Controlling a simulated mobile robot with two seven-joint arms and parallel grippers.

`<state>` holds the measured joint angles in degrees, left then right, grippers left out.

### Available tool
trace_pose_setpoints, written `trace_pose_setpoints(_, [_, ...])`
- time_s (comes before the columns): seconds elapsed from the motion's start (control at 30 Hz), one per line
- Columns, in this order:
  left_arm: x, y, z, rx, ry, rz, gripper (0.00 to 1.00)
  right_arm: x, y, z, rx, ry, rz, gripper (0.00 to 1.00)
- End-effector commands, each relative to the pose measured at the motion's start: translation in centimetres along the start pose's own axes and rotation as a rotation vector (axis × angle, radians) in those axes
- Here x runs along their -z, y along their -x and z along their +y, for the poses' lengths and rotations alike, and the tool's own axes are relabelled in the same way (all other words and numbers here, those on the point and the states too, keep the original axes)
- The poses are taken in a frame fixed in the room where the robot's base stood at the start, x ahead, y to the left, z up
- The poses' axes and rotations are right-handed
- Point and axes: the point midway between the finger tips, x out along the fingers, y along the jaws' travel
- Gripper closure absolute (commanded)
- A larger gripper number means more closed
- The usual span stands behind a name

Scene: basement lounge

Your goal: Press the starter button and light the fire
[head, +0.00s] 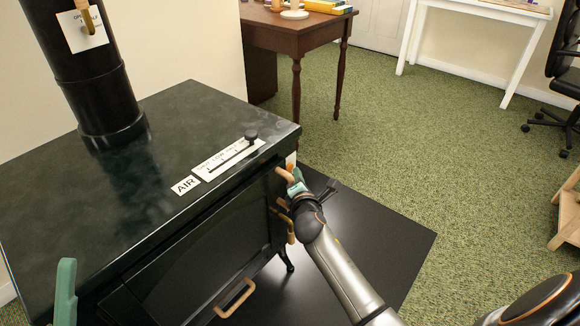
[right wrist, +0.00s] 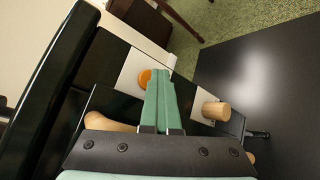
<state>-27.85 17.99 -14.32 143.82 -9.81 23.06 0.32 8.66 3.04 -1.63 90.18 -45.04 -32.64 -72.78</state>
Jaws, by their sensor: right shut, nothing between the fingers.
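The dark stove (head: 150,150) fills the left of the head view. In the right wrist view, a round orange button (right wrist: 145,77) sits on a white plate (right wrist: 131,68) on the stove's side. A bit of orange (head: 290,167) also shows in the head view at the stove's near right corner. My right gripper (head: 296,187) is shut and empty there. In the right wrist view its green fingertips (right wrist: 161,74) are just right of the button; I cannot tell whether they touch it. My left gripper (head: 66,280) shows only as a green finger at lower left. The fire is not visible.
A wooden peg (right wrist: 217,110) sticks out beside the right fingers. The stove top has an AIR label (head: 185,185) and a slider knob (head: 251,135). A wooden door handle (head: 235,297) is on the front. A black floor plate (head: 390,230) and open green carpet (head: 440,150) lie right.

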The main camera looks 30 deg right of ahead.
Motion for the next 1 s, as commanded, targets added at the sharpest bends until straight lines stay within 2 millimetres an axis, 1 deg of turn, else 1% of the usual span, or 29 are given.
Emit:
trace_pose_setpoints(0.03, [0.2, -0.2, -0.1, 0.0, 0.0, 0.0, 0.31, 1.1, 0.6, 0.8, -0.018, -0.005, 0.024, 1.0])
trace_pose_setpoints(0.37, [0.2, -0.2, -0.1, 0.0, 0.0, 0.0, 0.31, 1.1, 0.8, 0.5, -0.017, -0.004, 0.024, 1.0])
trace_pose_setpoints(0.8, [1.7, -1.8, -0.8, 0.001, 0.0, 0.0, 0.31, -1.4, 3.5, -1.8, -0.01, 0.001, 0.018, 1.0])
trace_pose_setpoints(1.0, [1.9, -1.9, -0.8, 0.001, 0.0, 0.0, 0.31, -1.8, 3.9, -2.3, -0.01, 0.0, 0.016, 1.0])
